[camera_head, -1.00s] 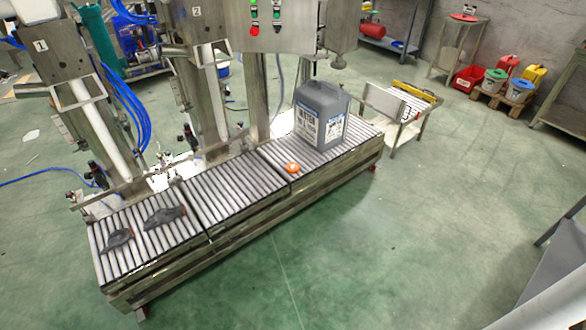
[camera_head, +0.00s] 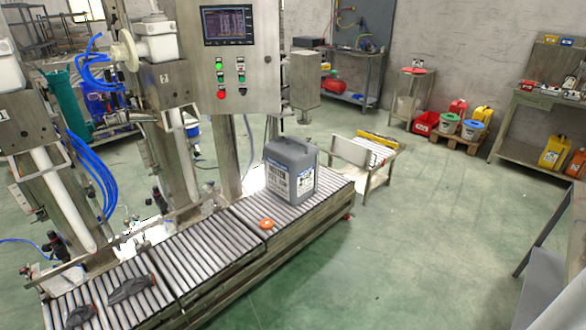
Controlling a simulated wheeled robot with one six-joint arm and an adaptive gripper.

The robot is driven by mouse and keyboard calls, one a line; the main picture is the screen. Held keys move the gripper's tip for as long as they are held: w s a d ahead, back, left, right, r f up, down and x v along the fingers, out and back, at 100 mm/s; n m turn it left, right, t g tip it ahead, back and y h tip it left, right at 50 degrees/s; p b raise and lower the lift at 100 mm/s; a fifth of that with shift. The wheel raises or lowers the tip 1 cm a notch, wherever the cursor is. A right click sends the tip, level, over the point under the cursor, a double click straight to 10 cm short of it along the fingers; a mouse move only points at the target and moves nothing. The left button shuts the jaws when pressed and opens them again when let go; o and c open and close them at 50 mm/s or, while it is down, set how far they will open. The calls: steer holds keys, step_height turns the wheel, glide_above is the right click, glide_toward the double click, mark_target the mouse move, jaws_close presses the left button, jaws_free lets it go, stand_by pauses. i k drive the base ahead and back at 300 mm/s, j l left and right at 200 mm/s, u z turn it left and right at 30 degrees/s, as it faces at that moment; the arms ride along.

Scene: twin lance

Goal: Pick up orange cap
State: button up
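The orange cap (camera_head: 267,224) lies on the roller conveyor (camera_head: 208,244), near the front left of a grey canister (camera_head: 291,170). The canister stands upright on the right part of the rollers and has a white and blue label. The cap and the canister are apart. My gripper is not in view.
Two dark glove-like items (camera_head: 130,289) lie on the conveyor's left end. Filling columns and a control panel (camera_head: 231,57) rise behind the conveyor. A small cart (camera_head: 366,164) stands beyond its right end. The green floor (camera_head: 400,250) in front is mostly clear.

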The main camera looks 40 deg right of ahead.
mark_target(266, 223)
steer(key=i+l+z, duration=0.4)
steer(key=i, duration=0.95)
steer(key=i+l+z, duration=0.1)
steer(key=i+z, duration=0.25)
steer(key=i, duration=1)
